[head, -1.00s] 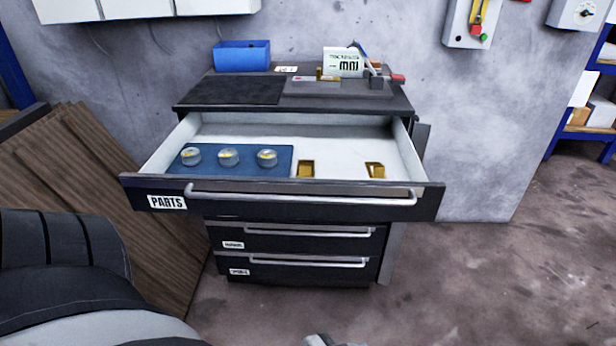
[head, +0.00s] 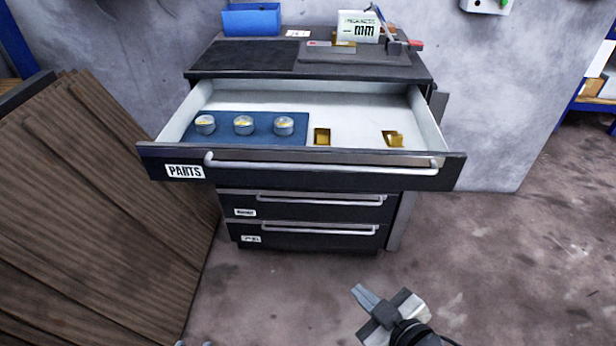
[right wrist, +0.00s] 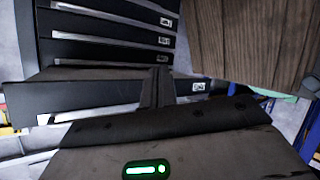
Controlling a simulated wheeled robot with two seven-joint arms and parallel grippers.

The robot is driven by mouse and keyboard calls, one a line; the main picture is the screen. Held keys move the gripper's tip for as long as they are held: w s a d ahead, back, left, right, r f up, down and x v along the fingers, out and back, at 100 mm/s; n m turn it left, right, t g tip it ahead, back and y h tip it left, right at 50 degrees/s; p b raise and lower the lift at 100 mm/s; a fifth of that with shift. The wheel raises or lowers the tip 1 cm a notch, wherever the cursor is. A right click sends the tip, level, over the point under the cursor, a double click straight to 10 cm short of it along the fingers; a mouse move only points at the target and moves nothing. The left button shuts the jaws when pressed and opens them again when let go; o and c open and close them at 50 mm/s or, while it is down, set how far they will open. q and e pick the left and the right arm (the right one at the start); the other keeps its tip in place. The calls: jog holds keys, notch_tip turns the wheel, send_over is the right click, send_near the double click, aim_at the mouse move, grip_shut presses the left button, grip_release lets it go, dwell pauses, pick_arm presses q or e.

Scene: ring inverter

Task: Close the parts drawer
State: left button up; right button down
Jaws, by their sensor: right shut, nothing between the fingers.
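The parts drawer (head: 300,173) is the top drawer of a dark cabinet and is pulled far out. Its black front has a PARTS label and a long silver handle (head: 325,165). Inside lie a blue mat (head: 262,128) with three round, clear-topped pieces and two brass-coloured pieces (head: 322,136). My right gripper (head: 363,297) is shut and empty, below and in front of the drawer, apart from it. In the right wrist view its fingers (right wrist: 156,88) show before an upside-down drawer front. My left gripper does not show clearly; only a tiny sliver sits at the bottom edge.
Two lower drawers (head: 310,206) are shut. A blue bin (head: 251,20), a white box (head: 358,27) and tools stand on the cabinet top. A brown ribbed panel stack (head: 90,200) stands at the left. The floor (head: 520,270) at the right is clear.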

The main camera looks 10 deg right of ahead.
jog(key=w+d+r+n+t+y+p, duration=0.25)
jog(key=w+d+r+n+y, duration=0.4)
jog(key=n, duration=0.95)
jog(key=h, duration=0.1)
send_near(353, 183)
jog(key=w+a+r, duration=0.3)
jog(key=w+a, duration=0.1)
jog(key=a, duration=0.3)
jog(key=shift+w+d+f+n+t, duration=0.15)
jog(key=shift+w+n+t, duration=0.05)
jog(key=shift+w, duration=0.25)
jog(key=shift+w+d+f+n+t, duration=0.1)
jog(key=shift+w+d+n+t, duration=0.1)
jog(key=shift+w, duration=0.3)
